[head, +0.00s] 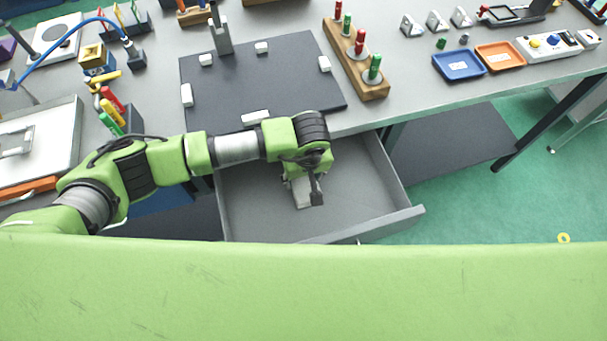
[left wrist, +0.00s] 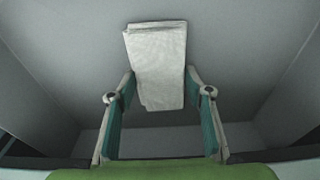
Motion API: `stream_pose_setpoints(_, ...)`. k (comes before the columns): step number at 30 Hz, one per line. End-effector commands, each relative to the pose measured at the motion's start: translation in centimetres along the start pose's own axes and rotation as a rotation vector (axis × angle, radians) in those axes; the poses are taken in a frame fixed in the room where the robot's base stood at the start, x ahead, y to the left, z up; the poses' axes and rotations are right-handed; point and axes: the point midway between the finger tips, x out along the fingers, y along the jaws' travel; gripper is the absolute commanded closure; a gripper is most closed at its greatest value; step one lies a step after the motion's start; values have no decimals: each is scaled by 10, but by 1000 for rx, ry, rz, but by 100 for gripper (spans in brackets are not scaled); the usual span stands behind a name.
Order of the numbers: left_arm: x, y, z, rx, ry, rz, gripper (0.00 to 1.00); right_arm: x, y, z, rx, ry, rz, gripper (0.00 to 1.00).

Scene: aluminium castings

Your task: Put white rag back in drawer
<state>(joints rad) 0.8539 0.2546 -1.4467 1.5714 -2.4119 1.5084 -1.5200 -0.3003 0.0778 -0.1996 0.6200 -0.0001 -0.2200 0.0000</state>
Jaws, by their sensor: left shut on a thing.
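The white rag (head: 302,192) is a folded cloth inside the open grey drawer (head: 365,190) under the bench, and it also shows in the left wrist view (left wrist: 157,50). My left gripper (head: 309,188) reaches down into the drawer. In the left wrist view its two fingers (left wrist: 160,82) stand on either side of the rag, shut on its near part. The rag looks close to the drawer floor; whether it touches is unclear. My right gripper is not in view.
The bench top (head: 395,70) lies above and behind the drawer. A dark plate (head: 285,85) with small white blocks and a wooden rack (head: 372,88) sit near its edge. Blue and orange trays (head: 459,66) stand farther right. The drawer is otherwise empty.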

Motion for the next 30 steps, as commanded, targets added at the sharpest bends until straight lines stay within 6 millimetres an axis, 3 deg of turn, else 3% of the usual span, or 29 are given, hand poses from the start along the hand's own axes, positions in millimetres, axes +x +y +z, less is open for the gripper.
stream_pose_setpoints(12, 6, 0, 1, 1, 1, 1, 71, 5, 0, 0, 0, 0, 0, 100)
stream_pose_setpoints(13, 5, 0, 1, 1, 1, 1, 48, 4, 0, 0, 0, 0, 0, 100)
stream_pose_setpoints(15, 5, 0, 1, 0, 1, 1, 37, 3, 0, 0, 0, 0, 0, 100)
stream_pose_setpoints(25, 4, 0, 1, 0, 0, 1, 37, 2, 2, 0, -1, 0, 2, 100)
stream_pose_setpoints(30, -9, 1, 0, 1, 2, 3, 37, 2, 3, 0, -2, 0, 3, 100)
